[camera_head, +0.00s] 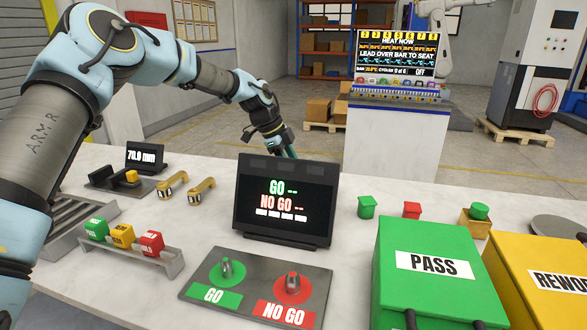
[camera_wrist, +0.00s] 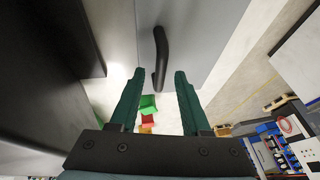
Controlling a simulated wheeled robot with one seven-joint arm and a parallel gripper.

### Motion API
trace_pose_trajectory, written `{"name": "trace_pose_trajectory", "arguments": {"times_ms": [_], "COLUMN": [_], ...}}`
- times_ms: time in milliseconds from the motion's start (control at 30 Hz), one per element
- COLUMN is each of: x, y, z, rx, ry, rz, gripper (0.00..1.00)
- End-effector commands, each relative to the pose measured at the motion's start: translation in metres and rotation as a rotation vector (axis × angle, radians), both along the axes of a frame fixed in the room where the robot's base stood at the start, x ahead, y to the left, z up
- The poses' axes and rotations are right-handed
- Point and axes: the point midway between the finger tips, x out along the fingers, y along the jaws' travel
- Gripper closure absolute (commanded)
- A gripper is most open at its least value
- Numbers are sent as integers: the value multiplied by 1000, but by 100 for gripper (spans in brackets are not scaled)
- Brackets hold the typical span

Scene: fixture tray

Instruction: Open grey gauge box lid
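In the wrist view a light grey panel (camera_wrist: 205,30), apparently the grey gauge box lid, fills the upper middle. A curved black handle (camera_wrist: 159,50) stands on it. My gripper (camera_wrist: 159,74) has two green fingers, spread apart and empty. The handle's lower end lies at the gap between the fingertips; I cannot tell how far beyond the tips it is. In the head view my gripper (camera_head: 286,151) points down behind the black GO / NO GO display (camera_head: 285,200), which hides its tips. The grey box cannot be made out in that view.
The green PASS box (camera_head: 435,300) and yellow REWORK box (camera_head: 545,255) stand at the front right. A GO / NO GO plate (camera_head: 257,287) lies in front of the display. Green (camera_head: 366,207) and red (camera_head: 411,210) blocks sit to its right. Brass gauges (camera_head: 172,184) lie left.

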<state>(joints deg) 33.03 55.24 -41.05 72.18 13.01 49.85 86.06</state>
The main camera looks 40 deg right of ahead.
Motion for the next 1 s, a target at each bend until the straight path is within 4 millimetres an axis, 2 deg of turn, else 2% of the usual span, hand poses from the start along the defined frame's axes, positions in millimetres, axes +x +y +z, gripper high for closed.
{"name": "trace_pose_trajectory", "arguments": {"times_ms": [67,400,1000], "x": [0,0,0], "y": [0,0,0], "z": [0,0,0], "rx": [0,0,1], "ry": [0,0,0], "rz": [0,0,0], "gripper": [62,100,100]}}
